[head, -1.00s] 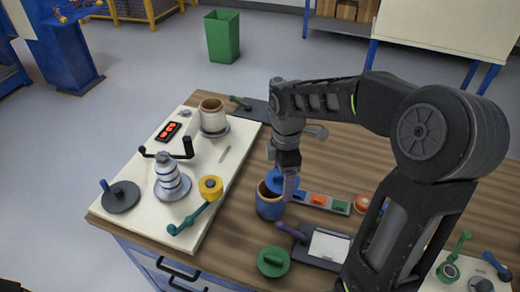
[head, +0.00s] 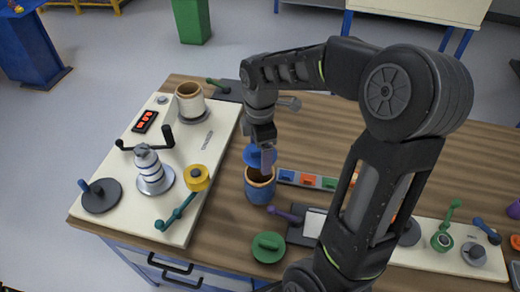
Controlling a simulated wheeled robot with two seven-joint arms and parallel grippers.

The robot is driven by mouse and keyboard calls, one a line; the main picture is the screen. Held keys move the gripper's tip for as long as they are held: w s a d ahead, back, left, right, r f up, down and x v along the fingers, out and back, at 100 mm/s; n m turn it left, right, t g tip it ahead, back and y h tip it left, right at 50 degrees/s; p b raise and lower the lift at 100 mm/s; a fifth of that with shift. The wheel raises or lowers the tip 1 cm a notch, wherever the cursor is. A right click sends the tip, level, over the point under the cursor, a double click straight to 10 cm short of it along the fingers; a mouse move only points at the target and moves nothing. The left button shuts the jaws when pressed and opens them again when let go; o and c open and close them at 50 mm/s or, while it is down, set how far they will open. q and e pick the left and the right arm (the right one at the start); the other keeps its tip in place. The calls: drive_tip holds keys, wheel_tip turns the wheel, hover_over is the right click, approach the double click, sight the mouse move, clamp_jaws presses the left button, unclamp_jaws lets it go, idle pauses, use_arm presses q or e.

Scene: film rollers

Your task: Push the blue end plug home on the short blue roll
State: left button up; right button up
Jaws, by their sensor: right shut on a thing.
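The short blue roll (head: 259,192) stands upright on the wooden table, near the right edge of the cream board. Its tan rim and dark open top show. My right gripper (head: 265,158) is shut on the blue end plug (head: 251,156), just above and slightly behind the roll's mouth in the head view. The plug looks apart from the roll, with the opening visible below it; the exact gap is hard to tell. The gripper's fingers hide part of the plug. My left gripper is not in view.
A green plug (head: 268,246) lies in front of the roll. A purple-handled tool (head: 285,213) and a strip of coloured pieces (head: 308,181) are close on its right. The cream board (head: 187,218) with cranks and rolls stands left. Bare wood lies behind.

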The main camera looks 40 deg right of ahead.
wheel_tip(320, 180, down, 7)
drive_tip(key=b, duration=0.4)
drive_tip(key=shift+r+b, duration=0.2)
drive_tip(key=shift+b, duration=0.1)
